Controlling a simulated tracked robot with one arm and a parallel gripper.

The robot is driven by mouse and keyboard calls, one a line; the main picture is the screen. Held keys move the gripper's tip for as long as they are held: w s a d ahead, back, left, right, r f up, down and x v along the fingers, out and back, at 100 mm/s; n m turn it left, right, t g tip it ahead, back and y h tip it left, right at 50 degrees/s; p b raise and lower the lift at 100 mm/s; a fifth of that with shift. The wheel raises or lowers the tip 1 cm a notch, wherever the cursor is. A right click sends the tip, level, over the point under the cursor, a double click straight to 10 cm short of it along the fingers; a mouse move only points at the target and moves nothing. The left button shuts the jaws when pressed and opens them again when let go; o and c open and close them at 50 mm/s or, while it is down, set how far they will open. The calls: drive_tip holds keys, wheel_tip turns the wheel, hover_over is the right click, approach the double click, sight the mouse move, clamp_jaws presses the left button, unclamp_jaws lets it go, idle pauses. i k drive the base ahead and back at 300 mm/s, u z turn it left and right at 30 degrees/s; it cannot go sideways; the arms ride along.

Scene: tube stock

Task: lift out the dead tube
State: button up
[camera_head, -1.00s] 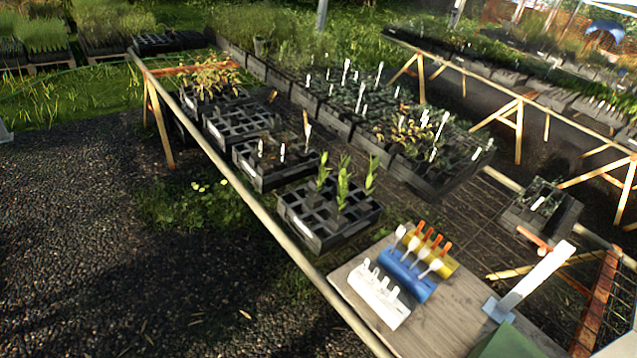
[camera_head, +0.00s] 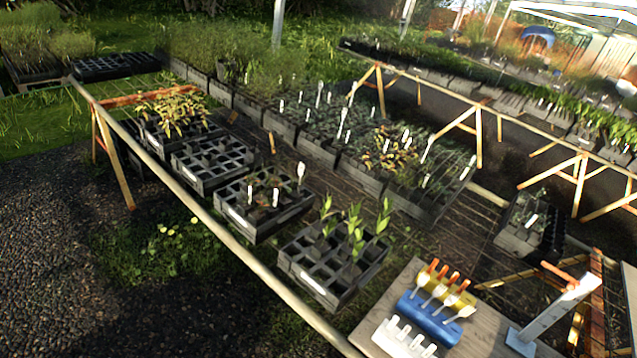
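A black cell tray (camera_head: 312,281) at the near end of the mesh bench holds a few upright green plants (camera_head: 354,235); several of its cells look empty. Behind it, another black tray (camera_head: 240,226) holds small dark, sparse plants (camera_head: 262,190) and a white label. I cannot tell for certain which tube is dead; the sparse plants are too small to judge. My gripper is not in view.
A grey board (camera_head: 480,335) at the bench's near end carries white (camera_head: 398,340), blue (camera_head: 428,318) and yellow (camera_head: 452,290) label holders. A white upright (camera_head: 552,312) stands on its right. More trays (camera_head: 205,165) fill the bench behind. A pale rail (camera_head: 235,255) edges the left side; gravel lies beyond.

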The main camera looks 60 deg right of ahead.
sight(341, 232)
drive_tip(key=z, duration=1.4)
drive_tip(key=i, duration=1.65)
